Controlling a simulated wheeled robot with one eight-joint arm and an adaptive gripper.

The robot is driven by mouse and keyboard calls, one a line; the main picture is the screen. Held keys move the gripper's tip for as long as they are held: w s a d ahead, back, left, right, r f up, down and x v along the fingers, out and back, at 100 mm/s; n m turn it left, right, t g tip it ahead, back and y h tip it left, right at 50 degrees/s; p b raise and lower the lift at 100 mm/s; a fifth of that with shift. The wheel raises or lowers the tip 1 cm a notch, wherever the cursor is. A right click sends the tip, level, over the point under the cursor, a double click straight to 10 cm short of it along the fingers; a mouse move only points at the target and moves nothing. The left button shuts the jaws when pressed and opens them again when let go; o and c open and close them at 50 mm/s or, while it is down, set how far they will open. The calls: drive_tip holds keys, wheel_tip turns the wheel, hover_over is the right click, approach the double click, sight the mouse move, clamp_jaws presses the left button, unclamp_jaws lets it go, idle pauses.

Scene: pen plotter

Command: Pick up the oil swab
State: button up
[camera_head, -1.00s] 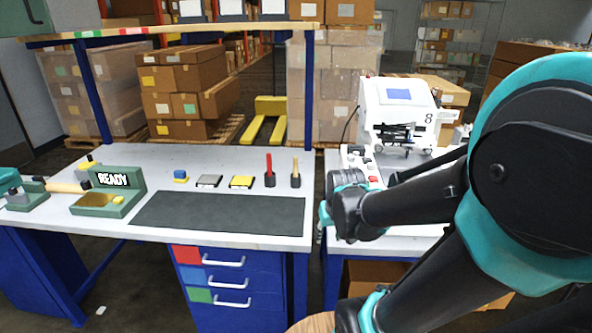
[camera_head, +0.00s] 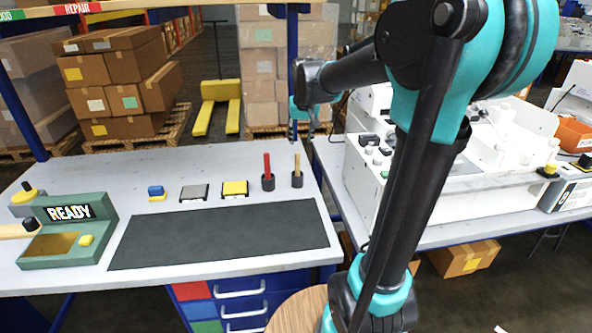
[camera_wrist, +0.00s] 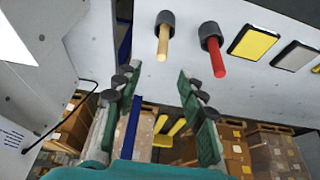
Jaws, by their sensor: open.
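Two short sticks stand upright in black cups at the back right of the workbench: a pale wooden one (camera_head: 297,164) and a red one (camera_head: 267,164). Neither carries a label that I can read, so I cannot tell which is the oil swab. In the wrist view the wooden stick (camera_wrist: 163,43) lies just beyond my fingertips, with the red stick (camera_wrist: 215,58) to its right. My gripper (camera_head: 301,132) is open and empty, close above and behind the wooden stick in the head view. Its two spread fingers (camera_wrist: 158,74) show in the wrist view.
A yellow pad (camera_head: 235,188), a grey pad (camera_head: 194,193) and a blue-and-yellow block (camera_head: 157,193) sit left of the sticks. A dark mat (camera_head: 220,235) lies in front. A green READY stand (camera_head: 70,232) is at the left. A white machine (camera_head: 365,150) stands right.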

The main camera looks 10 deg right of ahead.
sight(297, 164)
drive_tip(key=x, duration=1.5)
drive_tip(key=shift+w+a+f, duration=0.2)
drive_tip(key=shift+f, duration=0.05)
clamp_jaws()
